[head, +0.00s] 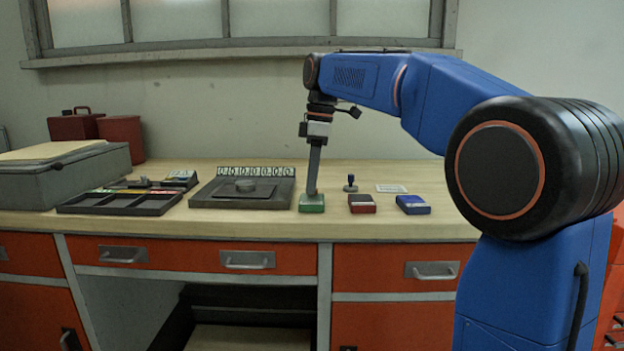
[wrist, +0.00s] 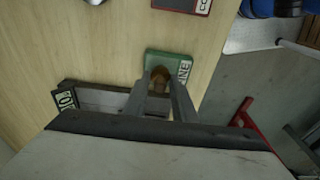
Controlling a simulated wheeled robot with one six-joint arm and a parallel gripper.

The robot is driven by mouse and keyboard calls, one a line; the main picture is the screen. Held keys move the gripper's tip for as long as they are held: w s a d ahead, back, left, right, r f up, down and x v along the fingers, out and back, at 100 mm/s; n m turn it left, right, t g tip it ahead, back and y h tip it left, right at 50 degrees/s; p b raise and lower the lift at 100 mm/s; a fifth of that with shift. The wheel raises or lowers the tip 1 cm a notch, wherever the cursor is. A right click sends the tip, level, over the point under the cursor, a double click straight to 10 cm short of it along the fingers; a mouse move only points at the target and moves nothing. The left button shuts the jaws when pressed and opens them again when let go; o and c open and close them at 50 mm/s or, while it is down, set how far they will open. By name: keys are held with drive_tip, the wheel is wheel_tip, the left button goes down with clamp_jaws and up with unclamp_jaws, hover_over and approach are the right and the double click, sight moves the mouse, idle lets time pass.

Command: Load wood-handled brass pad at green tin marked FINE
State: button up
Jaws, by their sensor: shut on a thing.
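The green tin (head: 312,204) stands on the bench near its front edge, left of the red and blue tins. In the wrist view the green tin (wrist: 183,57) shows a white label on its right side, with the letters INE readable. My gripper (head: 312,190) points straight down over this tin. In the wrist view my gripper (wrist: 160,82) is shut on the brown wooden handle of the pad (wrist: 160,74), which is over the tin. The brass part is hidden under the handle, so I cannot tell whether it touches the tin.
A red tin (head: 362,203) and a blue tin (head: 412,204) stand to the right. A dark plate (head: 213,199) with number tiles and a compartment tray (head: 120,206) lie left.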

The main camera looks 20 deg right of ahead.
drive_tip(key=shift+f, duration=0.55)
idle(1.8)
drive_tip(key=shift+r, duration=3.55)
